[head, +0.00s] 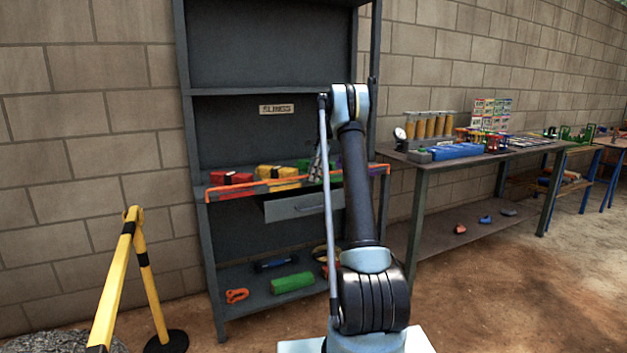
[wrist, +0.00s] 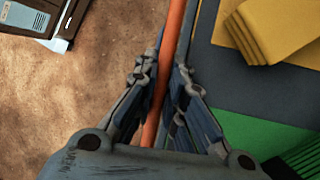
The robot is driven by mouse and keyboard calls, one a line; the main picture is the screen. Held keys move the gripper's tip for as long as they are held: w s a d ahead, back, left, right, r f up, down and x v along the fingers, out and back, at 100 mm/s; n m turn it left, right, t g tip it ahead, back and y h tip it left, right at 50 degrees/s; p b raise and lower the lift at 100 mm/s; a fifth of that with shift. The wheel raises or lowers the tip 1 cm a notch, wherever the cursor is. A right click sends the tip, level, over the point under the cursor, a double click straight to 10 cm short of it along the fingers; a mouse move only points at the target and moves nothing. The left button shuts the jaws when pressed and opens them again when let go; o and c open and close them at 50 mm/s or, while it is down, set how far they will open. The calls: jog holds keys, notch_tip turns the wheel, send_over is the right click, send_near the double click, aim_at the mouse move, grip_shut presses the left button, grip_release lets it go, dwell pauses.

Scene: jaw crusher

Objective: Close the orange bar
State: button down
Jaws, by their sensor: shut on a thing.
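The orange bar (head: 262,185) runs across the front of the middle shelf of the grey rack, from the left post to the right post, in the head view. In the wrist view it is a thin orange rod (wrist: 176,28) passing between the fingers. My gripper (wrist: 168,68) is shut on the bar, one finger on each side. In the head view my arm stands in front of the right part of the rack and hides part of the bar; the gripper is hard to make out there.
Red slings (head: 231,178) and yellow slings (head: 277,171) lie on the shelf behind the bar. A grey drawer (head: 296,206) sits below the shelf. A yellow barrier (head: 112,285) stands at the left, and a workbench (head: 480,150) with parts stands at the right.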

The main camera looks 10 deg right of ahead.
jog(key=shift+w, duration=0.1)
jog(key=c, duration=1.7)
grip_release()
jog(key=shift+a, duration=0.1)
jog(key=shift+o, duration=0.2)
jog(key=v, duration=0.8)
